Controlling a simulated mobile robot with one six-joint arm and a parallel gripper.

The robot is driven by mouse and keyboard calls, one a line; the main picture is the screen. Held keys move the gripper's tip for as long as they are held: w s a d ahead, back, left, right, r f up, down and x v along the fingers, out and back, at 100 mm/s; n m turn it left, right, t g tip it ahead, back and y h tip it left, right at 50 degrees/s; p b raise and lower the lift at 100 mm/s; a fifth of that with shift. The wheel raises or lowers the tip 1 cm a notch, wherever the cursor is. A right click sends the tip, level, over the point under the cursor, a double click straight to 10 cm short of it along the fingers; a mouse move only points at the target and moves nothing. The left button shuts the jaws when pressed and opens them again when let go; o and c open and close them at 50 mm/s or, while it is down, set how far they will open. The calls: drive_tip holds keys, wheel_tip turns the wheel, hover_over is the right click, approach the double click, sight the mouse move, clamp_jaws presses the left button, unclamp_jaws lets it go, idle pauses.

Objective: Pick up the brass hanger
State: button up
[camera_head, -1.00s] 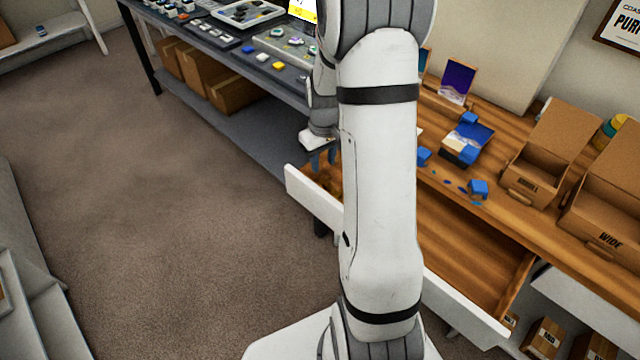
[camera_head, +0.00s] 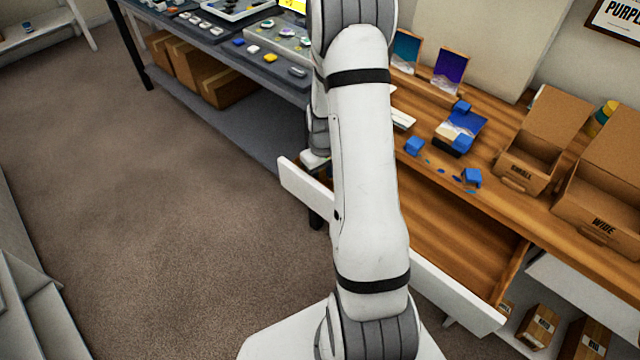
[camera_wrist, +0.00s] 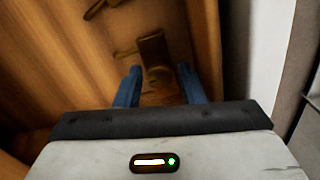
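In the wrist view, a brass hanger (camera_wrist: 152,48) lies on the wooden drawer floor, just ahead of my gripper. It has a flat plate, and its lower part reaches between my fingers. A thin bar juts out at its left; I cannot tell if it belongs to the same piece. My gripper (camera_wrist: 159,71) is open, with one blue finger on each side of the hanger's lower end, and no contact shows. Another brass piece (camera_wrist: 96,9) is partly visible at the top. In the head view my arm hides the hanger and the fingers.
The open drawer (camera_head: 455,290) has a white front and a mostly bare wooden floor. Its pale wall (camera_wrist: 246,50) stands close on the right in the wrist view. On the wooden bench are blue blocks (camera_head: 472,178), pictures (camera_head: 449,70) and cardboard boxes (camera_head: 535,160).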

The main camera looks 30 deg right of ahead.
drive_tip(key=shift+c, duration=0.4)
clamp_jaws()
